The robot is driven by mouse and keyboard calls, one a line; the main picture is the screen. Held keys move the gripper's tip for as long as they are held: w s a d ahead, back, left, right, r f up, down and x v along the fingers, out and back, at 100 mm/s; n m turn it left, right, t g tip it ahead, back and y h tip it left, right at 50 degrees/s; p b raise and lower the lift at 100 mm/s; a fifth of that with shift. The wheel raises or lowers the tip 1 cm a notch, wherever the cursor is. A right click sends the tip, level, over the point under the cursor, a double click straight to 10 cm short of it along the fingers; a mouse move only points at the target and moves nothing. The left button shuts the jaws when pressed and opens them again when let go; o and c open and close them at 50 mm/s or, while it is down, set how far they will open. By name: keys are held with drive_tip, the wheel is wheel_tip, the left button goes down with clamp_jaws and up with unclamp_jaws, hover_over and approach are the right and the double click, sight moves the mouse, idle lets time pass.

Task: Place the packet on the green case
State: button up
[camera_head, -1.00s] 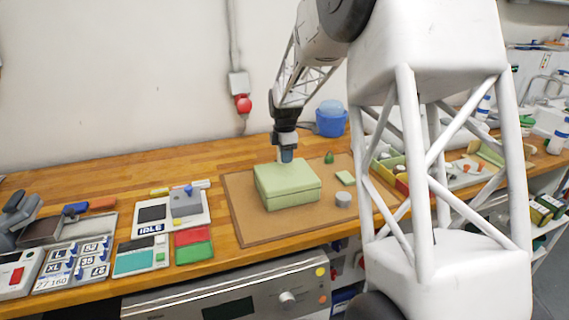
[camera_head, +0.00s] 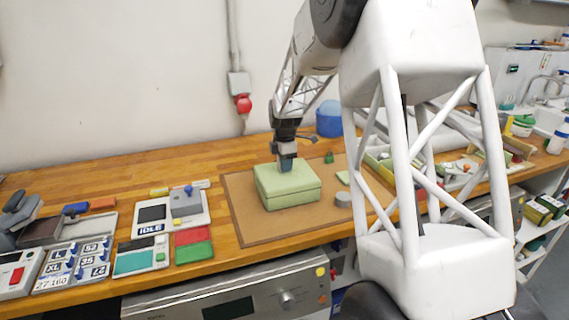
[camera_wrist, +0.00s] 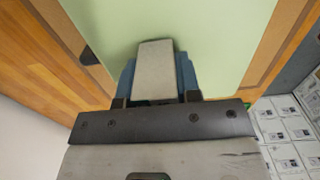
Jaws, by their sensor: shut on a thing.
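The green case (camera_head: 288,190) is a closed, pale green box on a brown mat, and its top fills much of the wrist view (camera_wrist: 220,40). My gripper (camera_head: 286,165) points down over the case's rear part. In the wrist view, its blue fingers (camera_wrist: 157,78) are shut on a flat grey packet (camera_wrist: 155,65), which sticks out past the fingertips. The packet is over the case's top; I cannot tell whether it touches it. In the head view the packet is hard to tell from the fingers.
The brown mat (camera_head: 240,205) also bears a grey round piece (camera_head: 343,200) and a small green piece (camera_head: 329,157). A blue tub (camera_head: 330,120) stands behind. Devices and red and green pads (camera_head: 194,253) lie to the left. My white arm hides part of the right side.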

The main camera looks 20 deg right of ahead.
drive_tip(key=shift+f, duration=0.1)
drive_tip(key=o, duration=0.9)
wheel_tip(320, 180, up, 12)
drive_tip(key=shift+r, duration=0.1)
idle(0.5)
idle(0.7)
